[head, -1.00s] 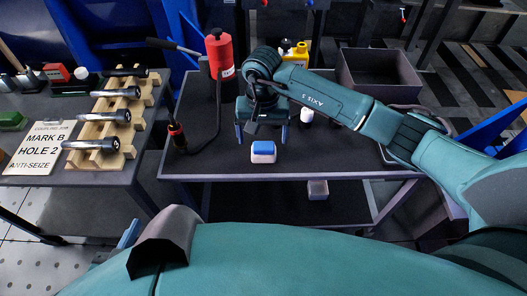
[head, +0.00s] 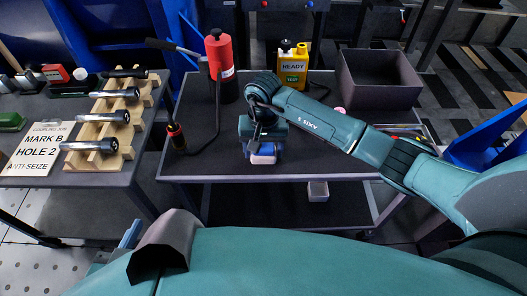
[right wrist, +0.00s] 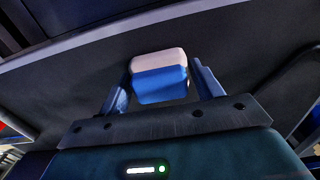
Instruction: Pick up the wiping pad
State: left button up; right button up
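The wiping pad (head: 264,156) is a small blue and white block on the dark top of the cart (head: 215,166), near its front edge. My right gripper (head: 262,144) is directly over it in the head view and hides its back part. In the right wrist view the pad (right wrist: 158,65) lies between the two spread fingers of the right gripper (right wrist: 162,84), with a visible gap on each side. My left gripper (head: 130,234) shows only as a small blue part at the lower left; its fingers are mostly hidden.
A yellow tester (head: 292,66) and an open grey bin (head: 378,82) are behind. The left table holds a wooden rack (head: 105,145) with bolts and a sign (head: 38,147).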

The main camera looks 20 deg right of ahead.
aim_at(264, 147)
jog(key=c, duration=0.6)
jog(key=shift+o, duration=0.2)
notch_tip(264, 147, up, 9)
jog(key=shift+f+p, duration=0.1)
jog(key=shift+p, duration=0.55)
jog(key=shift+r, duration=0.65)
jog(key=o, duration=0.3)
jog(key=shift+c, duration=1.1)
jog(key=shift+s, duration=0.1)
